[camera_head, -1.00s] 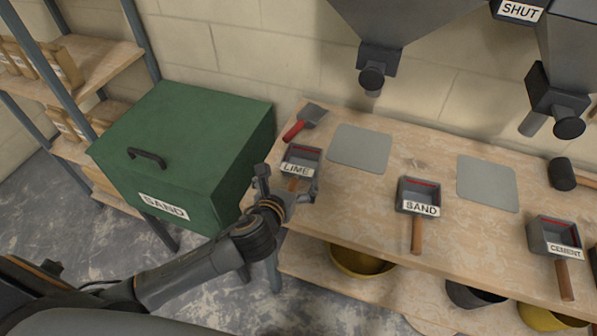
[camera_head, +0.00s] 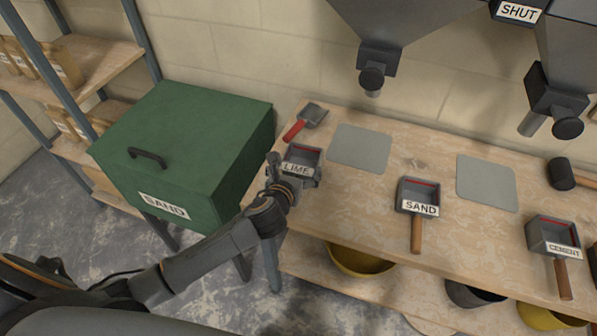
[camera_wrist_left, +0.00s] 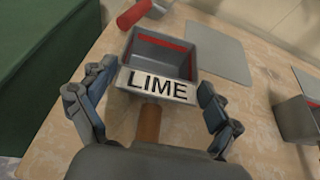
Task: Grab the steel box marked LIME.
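The LIME steel box (camera_head: 305,156) stands on the wooden bench near its left end. It is a grey open-topped box with a red line inside, a white label and a wooden handle. In the left wrist view the LIME box (camera_wrist_left: 165,55) faces me, with its handle (camera_wrist_left: 149,122) pointing toward the palm. My left gripper (camera_head: 294,171) is at the handle side of the box. In the left wrist view its fingers (camera_wrist_left: 155,88) are spread apart, one on each side of the handle and label, with gaps visible. My right gripper is not in view.
A SAND box (camera_head: 418,193) and a CEMENT box (camera_head: 553,237) stand farther right on the bench (camera_head: 350,205). A red-handled scoop (camera_head: 305,120) lies behind the LIME box. A green SAND bin (camera_head: 185,145) stands close on the left. Hoppers hang above the bench.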

